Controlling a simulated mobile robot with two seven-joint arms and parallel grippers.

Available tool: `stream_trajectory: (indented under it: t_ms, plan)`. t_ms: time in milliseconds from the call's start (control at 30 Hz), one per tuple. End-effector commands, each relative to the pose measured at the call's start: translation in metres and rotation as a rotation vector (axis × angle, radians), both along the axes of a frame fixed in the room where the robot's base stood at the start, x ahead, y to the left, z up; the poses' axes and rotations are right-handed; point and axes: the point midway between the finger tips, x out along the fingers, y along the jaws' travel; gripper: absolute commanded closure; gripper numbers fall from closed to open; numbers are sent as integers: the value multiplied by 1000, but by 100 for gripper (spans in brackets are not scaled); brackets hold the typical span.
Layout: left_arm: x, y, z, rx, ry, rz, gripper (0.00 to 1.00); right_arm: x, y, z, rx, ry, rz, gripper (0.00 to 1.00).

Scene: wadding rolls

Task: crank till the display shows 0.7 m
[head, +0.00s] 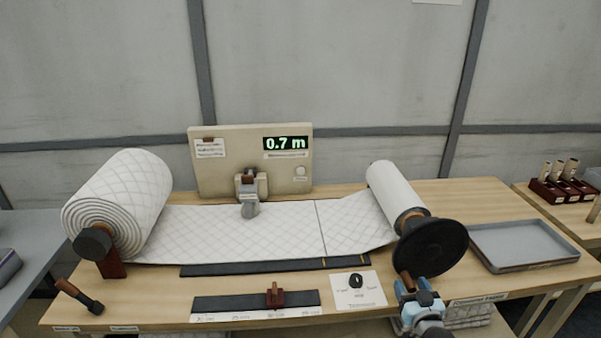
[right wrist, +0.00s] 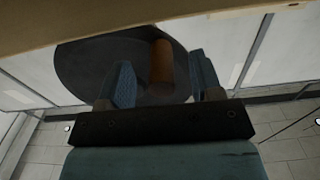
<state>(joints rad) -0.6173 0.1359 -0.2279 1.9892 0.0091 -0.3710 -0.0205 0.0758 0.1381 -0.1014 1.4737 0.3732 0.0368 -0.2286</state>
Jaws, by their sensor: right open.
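The display (head: 285,143) on the cream board reads 0.7 m. The crank is a dark disc (head: 432,248) on the near end of the right roll (head: 396,192), with a brown handle (head: 406,281) low on its face. My right gripper (head: 412,290) is at the handle. In the right wrist view the disc (right wrist: 95,70) fills the upper middle, and the brown handle (right wrist: 161,66) stands between the open blue fingers (right wrist: 163,82). Whether a finger touches it I cannot tell. White quilted wadding (head: 240,230) runs from the large left roll (head: 125,200) to the right roll. My left gripper is not in view.
A grey tray (head: 522,245) lies right of the disc. A dark rail with a red-brown slider (head: 274,295) and a card with a black knob (head: 356,281) lie at the front. A dark-headed tool (head: 80,296) lies front left. A grey clamp-like device (head: 250,190) stands over the wadding.

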Motion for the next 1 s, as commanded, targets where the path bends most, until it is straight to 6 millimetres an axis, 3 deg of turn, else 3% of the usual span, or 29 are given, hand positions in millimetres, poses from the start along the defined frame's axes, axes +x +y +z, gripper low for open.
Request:
stream_trajectory:
  t_ms: [167, 1000]
  plan:
    - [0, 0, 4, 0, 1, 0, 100, -5, 0, 1, 0, 2, 0, 40]
    - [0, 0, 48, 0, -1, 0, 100, -89, -7, 1, 0, 3, 1, 40]
